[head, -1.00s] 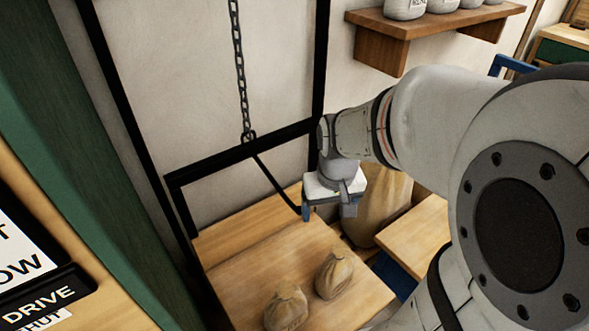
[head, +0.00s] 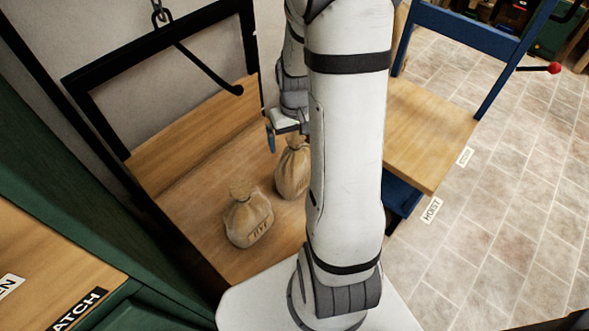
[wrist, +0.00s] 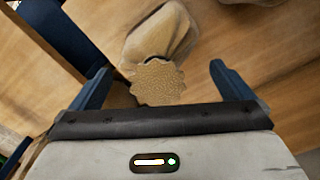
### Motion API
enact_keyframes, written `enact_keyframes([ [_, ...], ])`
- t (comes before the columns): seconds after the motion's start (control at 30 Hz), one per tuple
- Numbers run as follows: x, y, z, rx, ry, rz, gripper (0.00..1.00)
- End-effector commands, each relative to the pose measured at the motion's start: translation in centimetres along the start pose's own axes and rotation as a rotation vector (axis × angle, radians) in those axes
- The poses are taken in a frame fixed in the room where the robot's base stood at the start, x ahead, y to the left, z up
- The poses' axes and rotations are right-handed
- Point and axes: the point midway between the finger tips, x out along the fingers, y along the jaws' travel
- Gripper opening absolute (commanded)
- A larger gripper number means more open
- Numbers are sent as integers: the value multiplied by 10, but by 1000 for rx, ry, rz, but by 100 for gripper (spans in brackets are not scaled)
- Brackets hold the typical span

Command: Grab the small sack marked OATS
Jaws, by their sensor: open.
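Two small tan sacks stand upright, tied at the neck, on a wooden platform (head: 185,200). The nearer left sack (head: 250,220) reads RYE in the head view. The other sack (head: 293,172) stands behind and to its right, partly covered by my arm; no marking on it is readable, so I cannot confirm OATS. My gripper (head: 287,130) is open just above this second sack. In the wrist view, the ruffled top of a sack (wrist: 158,83) lies between the open blue fingers of my gripper (wrist: 161,72), with its body (wrist: 160,35) beyond.
A black frame (head: 160,40) with a chain and a dark hooked rod (head: 205,65) stands over the platform's back. A wooden-topped blue stand (head: 430,130) is to the right, beside tiled floor with a HOIST label (head: 431,210). A green cabinet (head: 150,270) borders the left.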

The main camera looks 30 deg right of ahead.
Motion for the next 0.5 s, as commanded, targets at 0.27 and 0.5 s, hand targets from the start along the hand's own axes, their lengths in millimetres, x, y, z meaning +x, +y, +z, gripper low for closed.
enact_keyframes([
  [0.27,42,2,-1,1,-2,0,100],
  [0.5,41,3,-1,1,0,0,99],
])
